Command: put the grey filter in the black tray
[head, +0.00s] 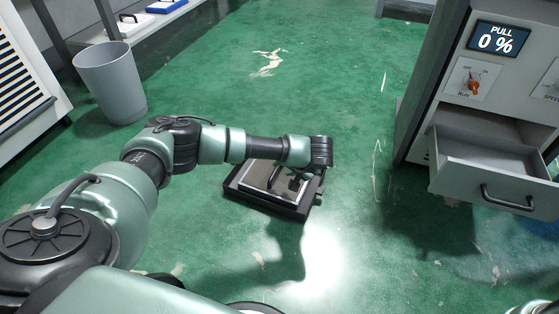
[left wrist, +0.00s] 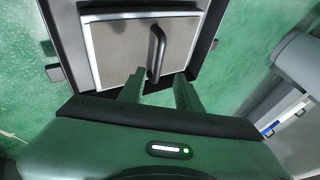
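The grey filter (head: 258,174) is a flat panel with a pale frame and a black bar handle. It lies inside the black tray (head: 262,201), in front of me near the middle of the head view. The left wrist view shows the filter (left wrist: 118,48) within the dark walls of the tray (left wrist: 66,45). My left gripper (head: 289,184) is over the tray's right part. In the left wrist view its fingers (left wrist: 160,90) are apart, one on each side of the handle's near end, with visible gaps. My right gripper is not in view.
A grey machine cabinet (head: 428,95) stands at the right with its drawer (head: 490,180) pulled out; its display reads "PULL 0 %". A grey bin (head: 110,82) and a white vented unit (head: 22,85) stand at the left. Green floor (head: 330,65) is clear beyond the tray.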

